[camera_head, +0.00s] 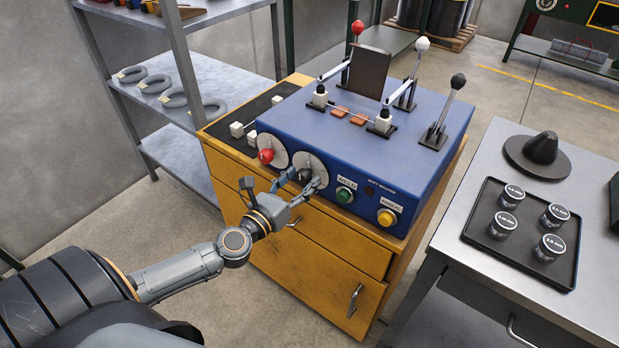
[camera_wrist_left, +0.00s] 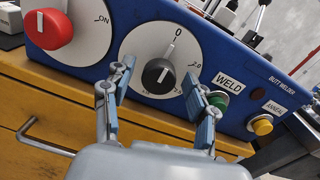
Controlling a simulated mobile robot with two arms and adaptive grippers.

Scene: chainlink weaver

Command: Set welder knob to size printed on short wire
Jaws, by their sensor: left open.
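The blue welder (camera_head: 350,150) stands on a yellow cabinet. Its black knob (camera_wrist_left: 158,76) sits on a white round dial (camera_wrist_left: 135,45), with 0 at the top and 2.0 at the right; the lower numbers are partly hidden. A white mark shows on the knob, but its exact setting is hard to tell. My left gripper (camera_head: 298,183) is open at the dial; in the wrist view its fingers (camera_wrist_left: 157,88) stand on either side of the knob, with visible gaps. A thin wire (camera_head: 350,116) seems to lie between the welder's clamps; no printed size is readable. My right gripper is not in view.
A red knob (camera_wrist_left: 48,28) is left of the dial; the green WELD button (camera_head: 344,195) and yellow button (camera_head: 386,217) are right. Wire coils (camera_head: 154,84) lie on the left shelf. A black tray (camera_head: 487,247) holds several labelled round tins on the right table.

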